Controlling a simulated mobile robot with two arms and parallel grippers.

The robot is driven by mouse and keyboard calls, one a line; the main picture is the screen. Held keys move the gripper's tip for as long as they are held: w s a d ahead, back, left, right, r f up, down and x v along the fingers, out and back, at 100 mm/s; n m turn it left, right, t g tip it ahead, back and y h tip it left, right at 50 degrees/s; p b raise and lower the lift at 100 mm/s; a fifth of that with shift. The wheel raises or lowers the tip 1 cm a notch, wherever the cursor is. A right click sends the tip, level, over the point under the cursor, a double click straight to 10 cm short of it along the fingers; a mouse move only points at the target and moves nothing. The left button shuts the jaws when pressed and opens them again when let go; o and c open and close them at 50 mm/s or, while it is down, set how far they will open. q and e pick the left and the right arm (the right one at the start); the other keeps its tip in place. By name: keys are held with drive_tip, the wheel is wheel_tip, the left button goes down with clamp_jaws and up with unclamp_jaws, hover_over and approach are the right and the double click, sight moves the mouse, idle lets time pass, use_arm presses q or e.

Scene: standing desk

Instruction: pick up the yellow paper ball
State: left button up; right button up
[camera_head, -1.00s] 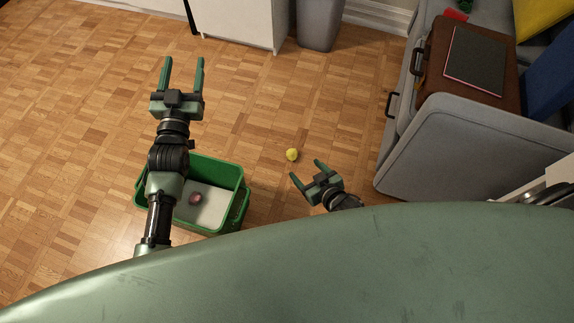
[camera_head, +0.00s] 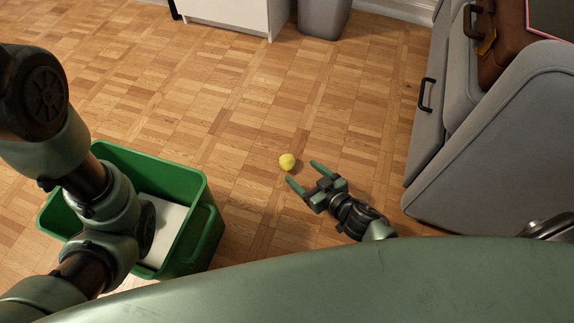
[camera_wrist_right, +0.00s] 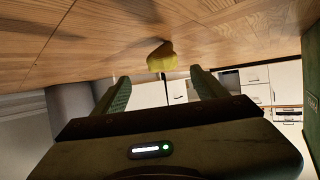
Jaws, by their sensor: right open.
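The yellow paper ball (camera_head: 287,162) lies on the wooden floor near the middle of the head view. My right gripper (camera_head: 303,174) is open and low near the floor, its two fingers pointing toward the ball. The ball is just beyond the fingertips. In the right wrist view the ball (camera_wrist_right: 162,58) shows ahead, in line with the gap between the two fingers of the right gripper (camera_wrist_right: 154,82). Nothing is between the fingers. My left arm shows at the left of the head view, but its gripper is out of the picture.
A green bin (camera_head: 190,163) with a white item (camera_head: 163,235) inside stands at left, partly hidden by my left arm. A grey sofa (camera_head: 490,150) with a brown bag (camera_head: 503,48) is at right. A grey trash can (camera_head: 323,18) and white cabinet (camera_head: 228,12) stand behind. Floor around the ball is clear.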

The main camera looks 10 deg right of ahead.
sight(290, 163)
drive_tip(key=b+x, duration=0.4)
drive_tip(key=x, duration=0.2)
drive_tip(key=shift+s+a+f, duration=0.1)
drive_tip(key=shift+s+f, duration=0.05)
drive_tip(key=shift+w+a, duration=0.15)
drive_tip(key=shift+w, duration=0.15)
drive_tip(key=c, duration=1.4)
drive_tip(key=shift+c, duration=0.2)
